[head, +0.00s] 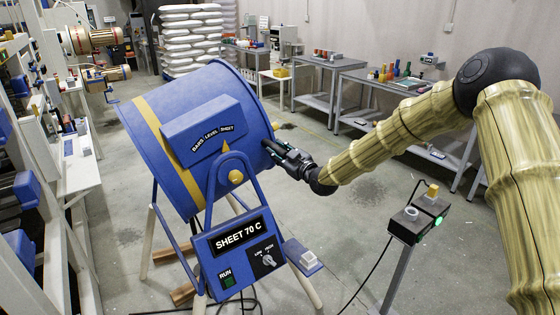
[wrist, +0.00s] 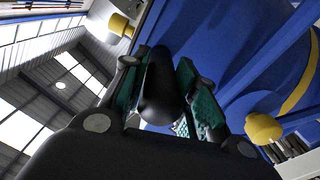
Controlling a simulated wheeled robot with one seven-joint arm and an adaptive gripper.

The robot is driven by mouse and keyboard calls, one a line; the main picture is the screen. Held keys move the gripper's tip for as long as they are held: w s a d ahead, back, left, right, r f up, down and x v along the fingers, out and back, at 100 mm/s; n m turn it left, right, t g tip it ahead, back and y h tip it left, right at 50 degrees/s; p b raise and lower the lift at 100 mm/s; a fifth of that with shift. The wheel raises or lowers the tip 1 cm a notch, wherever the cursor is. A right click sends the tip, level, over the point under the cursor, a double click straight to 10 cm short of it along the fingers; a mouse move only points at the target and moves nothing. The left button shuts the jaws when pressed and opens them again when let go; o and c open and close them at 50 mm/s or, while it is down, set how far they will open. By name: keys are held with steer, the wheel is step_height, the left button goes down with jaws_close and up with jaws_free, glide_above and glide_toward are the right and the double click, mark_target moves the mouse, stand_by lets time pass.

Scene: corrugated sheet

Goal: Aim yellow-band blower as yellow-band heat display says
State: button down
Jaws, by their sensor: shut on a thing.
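The blue drum blower (head: 172,112) with a yellow band (head: 160,128) sits tilted in a blue cradle frame. A scale box (head: 205,133) on its side reads BARS, LEVEL, SHEET; a small yellow mark sits below the SHEET end. The display (head: 238,235) on the stand reads "SHEET 70 C". My gripper (head: 275,148) is at the blower's right end, shut on a dark handle, mostly hidden in the head view. In the wrist view my gripper (wrist: 160,100) has teal-padded fingers on both sides of the black handle (wrist: 158,82), close to the blue drum (wrist: 225,50).
The stand's panel has a LOW/HIGH knob (head: 268,260) and a green RUN button (head: 229,281). A black post box (head: 418,222) with green lights stands at right. Machinery and a white bench line the left.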

steer(key=shift+s+a+r+n+b, duration=0.1)
steer(key=shift+a+r+n+b, duration=0.2)
steer(key=shift+r, duration=0.35)
steer(key=shift+s+r+n+b, duration=0.1)
steer(key=shift+r+n, duration=0.3)
steer(key=shift+r, duration=0.25)
